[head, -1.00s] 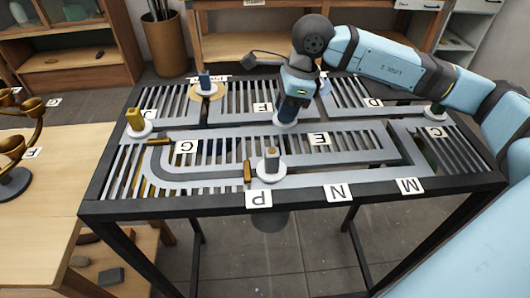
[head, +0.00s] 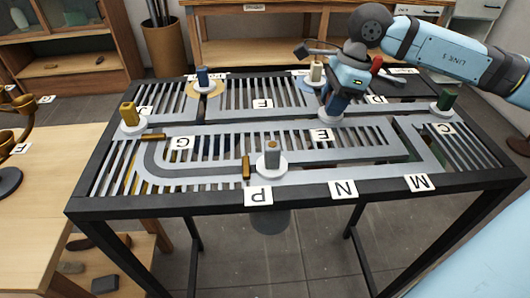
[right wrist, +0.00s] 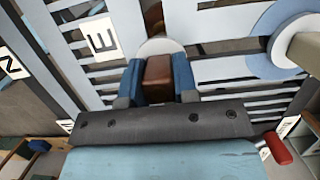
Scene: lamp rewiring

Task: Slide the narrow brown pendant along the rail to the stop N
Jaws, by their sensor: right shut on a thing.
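The brown pendant's knob (right wrist: 158,78) is between the blue fingers of my right gripper (right wrist: 158,82) in the right wrist view. In the head view my right gripper (head: 336,100) stands over the pendant's white round base (head: 331,117), which sits in the grey rail (head: 290,122) behind label E (head: 321,135). The fingers mostly hide the knob there. Label N (head: 343,189) is on the front edge of the table, nearer the camera than the pendant; it also shows in the right wrist view (right wrist: 11,64). My left gripper is out of view.
A grey pendant (head: 272,155) stands in the front rail beside a brass block (head: 246,168). Yellow (head: 128,115), blue (head: 202,78), cream (head: 316,72) and green (head: 445,100) pendants stand elsewhere. Another brass block (head: 152,137) lies near label G. The front rail between labels N and M (head: 419,183) looks clear.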

